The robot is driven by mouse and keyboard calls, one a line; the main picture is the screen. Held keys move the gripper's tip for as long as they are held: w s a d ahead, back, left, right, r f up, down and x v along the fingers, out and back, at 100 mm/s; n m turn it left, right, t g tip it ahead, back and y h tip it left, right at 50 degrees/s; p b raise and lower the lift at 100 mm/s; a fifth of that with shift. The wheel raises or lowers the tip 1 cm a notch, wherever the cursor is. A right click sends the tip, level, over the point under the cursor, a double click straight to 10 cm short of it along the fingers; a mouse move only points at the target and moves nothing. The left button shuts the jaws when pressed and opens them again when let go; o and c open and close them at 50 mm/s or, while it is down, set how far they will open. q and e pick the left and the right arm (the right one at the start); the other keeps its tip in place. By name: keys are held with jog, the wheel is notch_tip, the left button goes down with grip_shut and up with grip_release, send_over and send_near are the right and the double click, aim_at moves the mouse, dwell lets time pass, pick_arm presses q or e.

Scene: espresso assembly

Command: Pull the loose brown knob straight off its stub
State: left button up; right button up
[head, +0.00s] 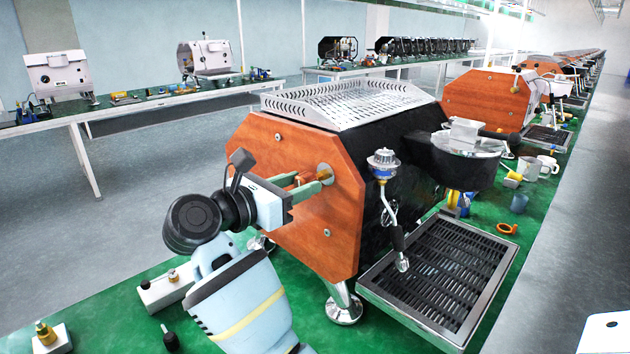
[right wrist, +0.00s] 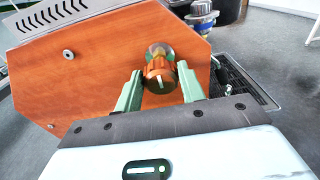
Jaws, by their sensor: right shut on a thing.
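The brown knob (right wrist: 160,76) has a white mark on its face and sits at the orange side panel (right wrist: 90,70) of the espresso machine. In the head view the knob (head: 305,177) is partly hidden by my fingers, in front of a round metal plate (head: 325,173) on the panel (head: 290,215). My right gripper (head: 308,184) reaches in from the left, its green fingers shut on the knob's sides. In the right wrist view the fingers (right wrist: 160,88) flank the knob. My left gripper is not in view.
Small fittings and a white block (head: 165,290) lie on the green bench at the lower left. Another orange machine (head: 485,100) stands behind.

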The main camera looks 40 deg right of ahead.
jog(key=shift+a, duration=0.1)
jog(key=shift+s+a, duration=0.15)
jog(key=shift+a, duration=1.25)
jog(key=shift+a+f+b, duration=0.1)
jog(key=shift+b, duration=0.2)
jog(key=a, duration=0.2)
jog(key=shift+s+a, duration=0.1)
jog(key=shift+a, duration=0.3)
